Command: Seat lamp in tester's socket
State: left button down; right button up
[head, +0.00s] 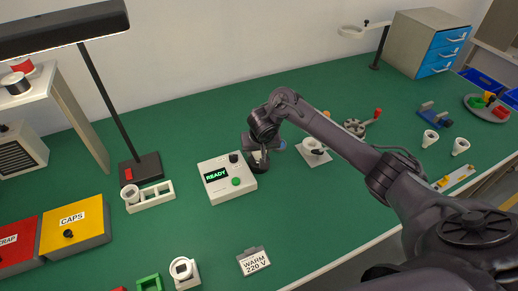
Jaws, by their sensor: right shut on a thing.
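The tester (215,188) is a white box in the middle of the green bench. I cannot tell whether that black part is the socket. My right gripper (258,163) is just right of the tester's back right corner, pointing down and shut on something. Its dark fingers and wrist hide the held thing, so I cannot make out the lamp in it. My left gripper is out of view.
A white rack (152,198) and a black desk lamp (140,168) stand left of the tester. A white plate (318,158) lies behind my right arm.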

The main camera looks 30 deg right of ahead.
jog(key=shift+f, duration=0.2)
jog(key=o, duration=1)
jog(key=p+v, duration=0.3)
jog(key=v, duration=0.5)
jog(key=shift+w+f, duration=0.1)
